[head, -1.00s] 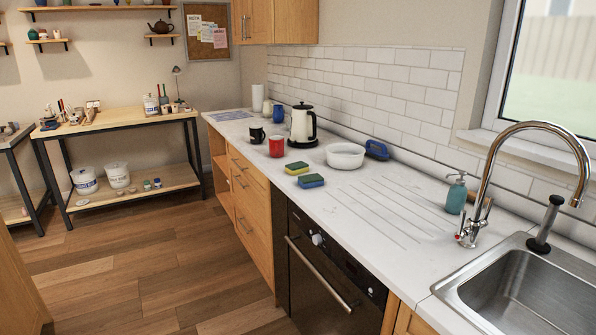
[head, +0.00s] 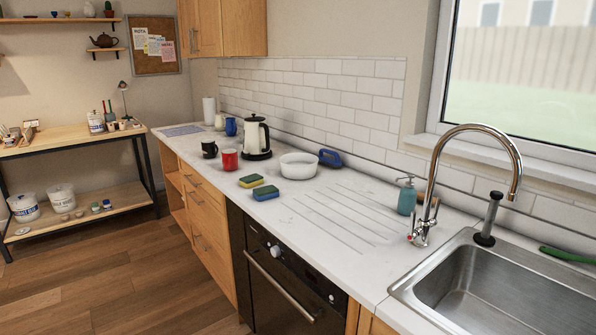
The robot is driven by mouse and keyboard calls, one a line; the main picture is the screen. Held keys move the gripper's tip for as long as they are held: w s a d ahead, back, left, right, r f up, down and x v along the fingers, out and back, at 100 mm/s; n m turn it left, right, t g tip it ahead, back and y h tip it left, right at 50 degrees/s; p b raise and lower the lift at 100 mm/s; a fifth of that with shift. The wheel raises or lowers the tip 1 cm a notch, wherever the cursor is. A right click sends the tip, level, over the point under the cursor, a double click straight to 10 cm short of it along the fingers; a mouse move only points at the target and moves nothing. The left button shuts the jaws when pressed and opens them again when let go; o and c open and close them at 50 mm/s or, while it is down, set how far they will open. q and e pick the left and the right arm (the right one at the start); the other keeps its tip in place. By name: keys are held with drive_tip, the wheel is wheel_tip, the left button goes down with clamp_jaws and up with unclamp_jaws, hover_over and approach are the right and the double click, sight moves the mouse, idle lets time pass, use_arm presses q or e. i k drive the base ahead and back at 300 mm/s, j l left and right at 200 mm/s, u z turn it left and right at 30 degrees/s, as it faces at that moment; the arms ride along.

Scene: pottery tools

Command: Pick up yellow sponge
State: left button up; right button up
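A sponge with a yellow top and a darker green lower layer (head: 251,180) lies flat on the white countertop (head: 290,225), near its front edge. Just in front of it and slightly right lies a second sponge with a blue top and a yellowish lower layer (head: 265,192). The two are close together; I cannot tell whether they touch. Neither of my grippers is in view.
A red mug (head: 230,160), a black mug (head: 209,149) and a kettle (head: 256,138) stand behind the sponges. A white bowl (head: 298,166) and a blue brush-like object (head: 330,158) are to the right. A soap dispenser (head: 406,198), tap (head: 420,235) and sink (head: 500,290) lie farther right.

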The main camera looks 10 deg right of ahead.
sight(248, 181)
drive_tip(key=z, duration=0.65)
drive_tip(key=i+j+z, duration=0.25)
drive_tip(key=j+z, duration=0.3)
drive_tip(key=j, duration=0.2)
drive_tip(key=i+j+z, duration=0.25)
drive_tip(key=j, duration=0.2)
drive_tip(key=j+z, duration=0.25)
drive_tip(key=j, duration=0.15)
